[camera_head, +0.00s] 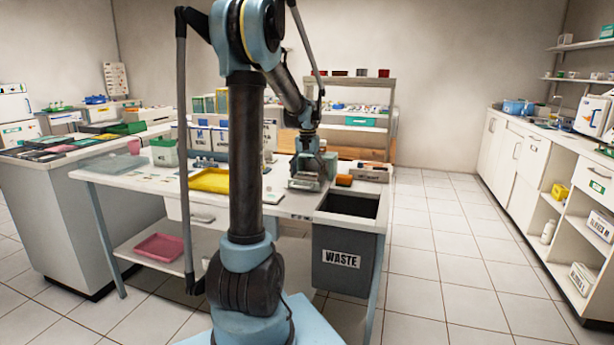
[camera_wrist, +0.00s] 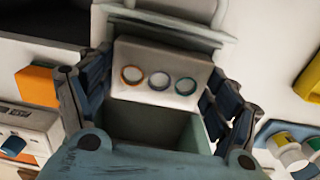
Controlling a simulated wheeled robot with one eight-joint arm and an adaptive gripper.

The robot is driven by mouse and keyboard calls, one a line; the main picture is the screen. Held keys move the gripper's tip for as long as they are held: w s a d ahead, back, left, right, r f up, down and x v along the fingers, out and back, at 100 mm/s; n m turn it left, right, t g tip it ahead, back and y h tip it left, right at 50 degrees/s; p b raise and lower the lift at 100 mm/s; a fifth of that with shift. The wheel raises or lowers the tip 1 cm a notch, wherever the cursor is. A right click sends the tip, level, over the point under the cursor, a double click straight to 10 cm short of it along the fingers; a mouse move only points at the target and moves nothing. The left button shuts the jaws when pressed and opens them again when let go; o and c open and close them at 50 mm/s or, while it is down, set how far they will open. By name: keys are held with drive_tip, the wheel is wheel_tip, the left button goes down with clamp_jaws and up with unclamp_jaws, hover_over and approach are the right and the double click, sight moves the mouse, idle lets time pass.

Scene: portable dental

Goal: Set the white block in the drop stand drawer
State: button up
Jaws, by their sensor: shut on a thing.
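My gripper (camera_wrist: 158,110) is shut on a pale white block (camera_wrist: 140,68) whose face carries an orange, a dark and a teal ring. Its dark fingers stand at the block's left and right sides. A grey-green shape lies between the fingers below the ringed face; whether it belongs to the block I cannot tell. A grey, lipped stand-like piece (camera_wrist: 190,10) lies just above the block in the wrist view. In the head view my gripper (camera_head: 309,175) is low over the worktable, at a small grey piece (camera_head: 303,185). No drop stand drawer can be made out for certain.
The waste bin (camera_head: 340,258) opens at the table's right end. An orange block (camera_head: 343,180) and a white device (camera_head: 374,173) sit right of my gripper. A yellow tray (camera_head: 209,181) lies to the left. A table drawer (camera_head: 190,213) looks shut. The floor at right is clear.

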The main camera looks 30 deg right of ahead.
drive_tip(key=o, duration=1.1)
wheel_tip(320, 180, up, 12)
drive_tip(key=shift+r, duration=0.1)
drive_tip(key=s+a+f+n, duration=0.2)
drive_tip(key=s+a, duration=0.2)
drive_tip(key=a, duration=0.9)
drive_tip(key=s+a+f+n, duration=0.2)
drive_tip(key=s+a+n, duration=0.1)
drive_tip(key=a, duration=0.9)
drive_tip(key=s+a+f+n, duration=0.1)
drive_tip(key=s+a+f, duration=0.4)
drive_tip(key=s+a+f+n+t, duration=0.1)
drive_tip(key=s+a+f+n, duration=0.1)
drive_tip(key=s+a+f, duration=0.3)
drive_tip(key=s+a+f+n+t, duration=0.1)
drive_tip(key=s+a+f+n, duration=0.1)
drive_tip(key=s+a+f, duration=0.3)
drive_tip(key=shift+s+a+f, duration=0.1)
drive_tip(key=shift+s+f, duration=0.25)
drive_tip(key=shift+f, duration=0.2)
drive_tip(key=shift+s+a+f, duration=0.1)
drive_tip(key=shift+s+f, duration=0.25)
drive_tip(key=shift+f, duration=0.2)
